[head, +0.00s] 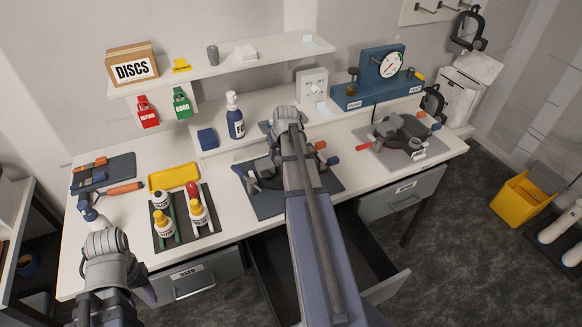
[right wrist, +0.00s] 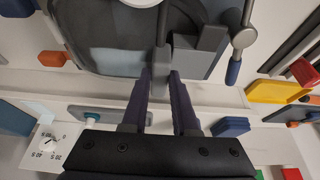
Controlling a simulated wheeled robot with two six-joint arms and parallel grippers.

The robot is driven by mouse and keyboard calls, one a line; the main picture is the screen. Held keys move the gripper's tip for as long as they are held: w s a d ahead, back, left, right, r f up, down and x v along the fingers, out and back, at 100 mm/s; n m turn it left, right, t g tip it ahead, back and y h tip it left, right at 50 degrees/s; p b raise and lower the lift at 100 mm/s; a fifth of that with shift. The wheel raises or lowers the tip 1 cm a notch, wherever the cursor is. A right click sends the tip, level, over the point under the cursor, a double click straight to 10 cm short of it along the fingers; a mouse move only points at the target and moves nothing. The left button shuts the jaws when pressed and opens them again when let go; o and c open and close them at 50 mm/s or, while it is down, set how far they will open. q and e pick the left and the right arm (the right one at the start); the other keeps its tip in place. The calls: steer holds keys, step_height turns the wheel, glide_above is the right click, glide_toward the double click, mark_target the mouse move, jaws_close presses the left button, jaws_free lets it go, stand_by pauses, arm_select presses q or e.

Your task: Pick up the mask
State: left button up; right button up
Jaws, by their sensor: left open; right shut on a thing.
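My right gripper (right wrist: 162,78) is shut on the near edge of a dark-rimmed, grey-faced piece, which looks like the mask (right wrist: 110,55). In the head view my right arm hides the fingers and much of this piece; part of the dark mask (head: 268,172) shows beside the arm, over a dark blue mat (head: 262,203). I cannot tell whether it is clear of its stand. A grey clamp with a blue handle (right wrist: 234,66) is close to the right of the fingers. My left gripper (head: 145,291) is open and empty, low in front of the bench's left end.
A second dark assembly (head: 405,135) stands on a grey mat at right. A dark tray (head: 182,236) holds several bottles, beside a yellow tray (head: 174,177). A blue gauge block (head: 378,92) stands behind. An open drawer (head: 385,287) juts out below my right arm.

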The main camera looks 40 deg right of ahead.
jaws_close()
stand_by(0.8)
